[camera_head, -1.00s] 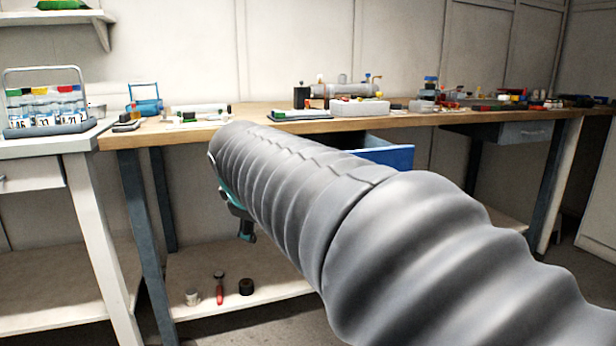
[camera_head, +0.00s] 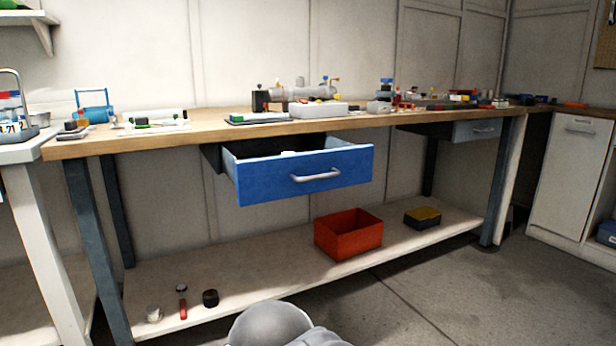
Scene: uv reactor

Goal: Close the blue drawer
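The blue drawer (camera_head: 262,187) hangs under the middle of the wooden workbench (camera_head: 205,128) and is pulled well out. Its blue front carries a silver bar handle (camera_head: 316,176). A small white item (camera_head: 289,153) shows inside it. Only a grey rounded part of my arm shows at the bottom centre, below the drawer and apart from it in the picture. My gripper is out of the frame.
A second, grey drawer (camera_head: 477,130) under the bench at the right looks shut. On the lower shelf (camera_head: 240,262) stand a red open box (camera_head: 348,234), a yellow-topped box (camera_head: 422,217) and small items at left. The bench top holds equipment. The floor at right is clear.

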